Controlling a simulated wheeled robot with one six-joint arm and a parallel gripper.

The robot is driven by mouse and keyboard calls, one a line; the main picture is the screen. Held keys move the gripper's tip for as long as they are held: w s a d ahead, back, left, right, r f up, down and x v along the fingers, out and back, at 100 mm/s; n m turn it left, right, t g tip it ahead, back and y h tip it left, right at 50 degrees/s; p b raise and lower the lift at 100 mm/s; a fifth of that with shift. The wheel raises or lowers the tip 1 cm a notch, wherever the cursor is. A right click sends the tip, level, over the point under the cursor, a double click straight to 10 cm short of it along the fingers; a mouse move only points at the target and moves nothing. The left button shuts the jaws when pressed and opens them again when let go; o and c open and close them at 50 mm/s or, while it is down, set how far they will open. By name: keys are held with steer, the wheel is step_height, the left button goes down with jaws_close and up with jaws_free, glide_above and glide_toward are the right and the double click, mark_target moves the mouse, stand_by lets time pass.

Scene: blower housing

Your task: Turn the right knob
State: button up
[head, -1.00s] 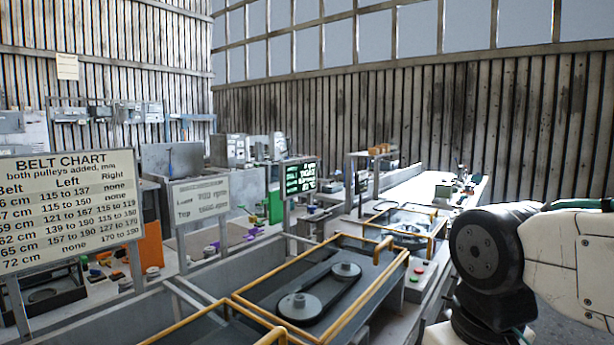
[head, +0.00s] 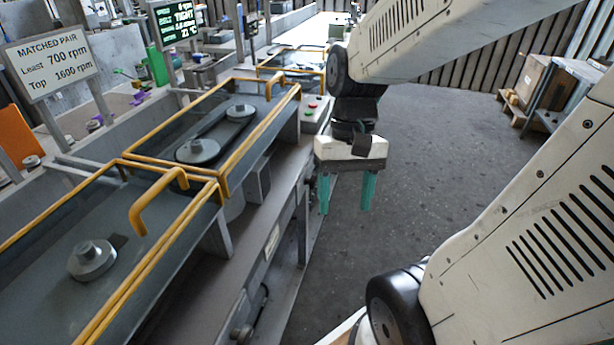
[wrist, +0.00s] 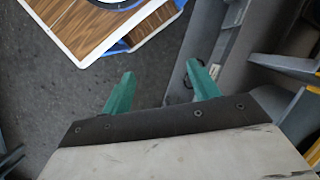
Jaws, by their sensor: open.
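My gripper (head: 345,205) hangs with its two green fingers down and apart, over the floor just right of the bench front. In the wrist view my gripper (wrist: 160,72) is open with nothing between the fingers. A small round knob-like part (head: 241,331) shows low on the bench's front side, at the bottom of the head view, well below and left of the gripper. I cannot tell whether it is the right knob. No other knob can be made out clearly.
Yellow-framed guards (head: 262,137) cover pulleys (head: 198,151) on the bench. A button box (head: 312,113) with red and green buttons is at its edge, close to my gripper. A sign (head: 52,68) and a display (head: 178,20) stand behind. Grey floor (head: 430,150) is open to the right.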

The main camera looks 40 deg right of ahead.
steer(key=w+d+f+m+y, duration=0.2)
steer(key=w+f+m+y, duration=0.2)
steer(key=f+m+y, duration=0.25)
steer(key=m+t+y, duration=0.2)
steer(key=m+t, duration=1.5)
steer(key=m, duration=0.1)
glide_toward(315, 183)
steer(key=w, duration=0.2)
steer(key=x, duration=0.7)
steer(key=shift+w+a+f, duration=0.1)
steer(key=shift+a+f, duration=0.05)
steer(key=shift+a, duration=0.4)
steer(key=c, duration=1)
steer(key=shift+o, duration=0.2)
